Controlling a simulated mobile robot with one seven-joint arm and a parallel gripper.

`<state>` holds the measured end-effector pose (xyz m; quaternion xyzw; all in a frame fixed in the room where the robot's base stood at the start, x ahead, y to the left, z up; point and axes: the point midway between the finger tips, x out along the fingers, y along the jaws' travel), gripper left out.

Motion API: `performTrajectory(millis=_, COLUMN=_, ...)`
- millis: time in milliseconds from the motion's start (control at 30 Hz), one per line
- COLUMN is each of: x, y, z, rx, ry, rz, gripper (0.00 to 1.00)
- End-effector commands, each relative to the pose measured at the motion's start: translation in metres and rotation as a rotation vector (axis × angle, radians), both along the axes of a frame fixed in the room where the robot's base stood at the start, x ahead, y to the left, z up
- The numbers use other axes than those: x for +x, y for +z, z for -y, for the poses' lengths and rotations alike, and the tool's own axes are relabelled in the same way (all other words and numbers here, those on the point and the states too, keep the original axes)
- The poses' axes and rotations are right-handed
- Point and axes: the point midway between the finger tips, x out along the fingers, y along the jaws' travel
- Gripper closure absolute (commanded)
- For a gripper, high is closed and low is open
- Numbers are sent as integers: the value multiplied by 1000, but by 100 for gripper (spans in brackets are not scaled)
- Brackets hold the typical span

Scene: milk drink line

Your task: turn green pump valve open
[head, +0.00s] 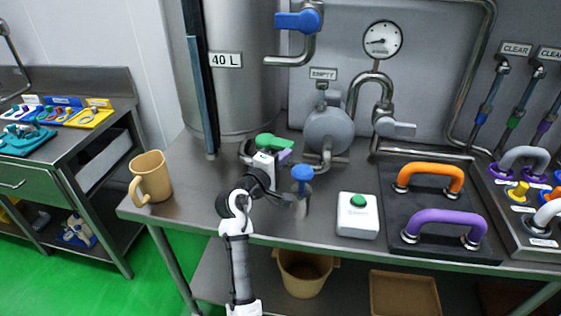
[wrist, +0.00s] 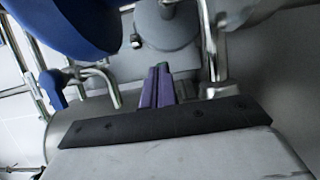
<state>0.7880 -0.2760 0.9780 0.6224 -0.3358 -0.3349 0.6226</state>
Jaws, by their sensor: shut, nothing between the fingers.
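The green pump valve handle (head: 274,142) lies roughly level on the pipework between the tank and the round grey pump (head: 327,130) in the head view. My gripper (head: 284,156) is just below and in front of its right part; I cannot tell whether they touch. The purple fingers are shut with nothing between them, as the wrist view (wrist: 157,78) also shows. The pump body (wrist: 168,25) is beyond the fingertips there.
A blue-topped valve (head: 302,173) stands close to the right of my gripper. A tan mug (head: 150,178) is at the left table edge. A white box with a green button (head: 358,201) and orange (head: 430,178) and purple (head: 444,225) handles are to the right.

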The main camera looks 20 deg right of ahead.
Motion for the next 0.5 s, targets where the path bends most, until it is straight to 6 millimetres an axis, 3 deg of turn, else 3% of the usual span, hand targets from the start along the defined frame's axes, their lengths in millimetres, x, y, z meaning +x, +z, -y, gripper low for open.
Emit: performTrajectory(millis=500, x=7, y=0, z=20, rx=1, ry=-1, rz=0, gripper=100)
